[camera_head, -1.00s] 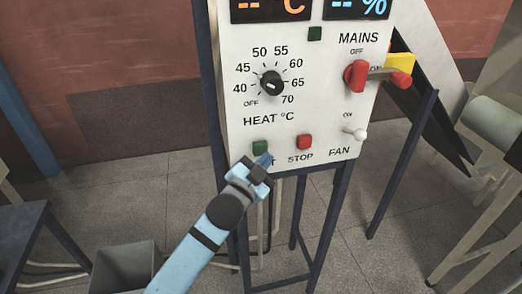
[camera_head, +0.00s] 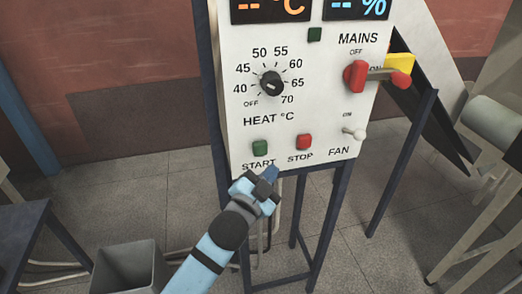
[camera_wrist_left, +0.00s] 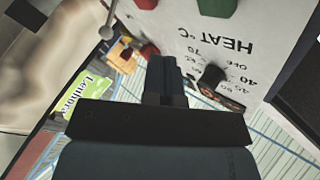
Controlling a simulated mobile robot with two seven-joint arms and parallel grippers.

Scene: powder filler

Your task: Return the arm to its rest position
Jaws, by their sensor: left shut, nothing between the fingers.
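My left gripper (camera_head: 270,174) is shut and empty, just below the lower edge of the white control panel (camera_head: 240,110) in the head view. It is apart from the green START button (camera_head: 260,148), which now shows in full with its label. The gripper's closed fingers (camera_wrist_left: 165,78) also show in the left wrist view, with the panel (camera_wrist_left: 265,35) behind them. The red STOP button (camera_head: 304,142) sits to the right of START. My right gripper is not in view.
The panel stands on dark legs (camera_head: 326,220). It carries a black heat knob (camera_head: 271,84), a red mains lever (camera_head: 357,76) and a fan switch (camera_head: 355,133). A grey bin (camera_head: 126,262) stands on the floor at lower left, beside a dark table (camera_head: 22,225).

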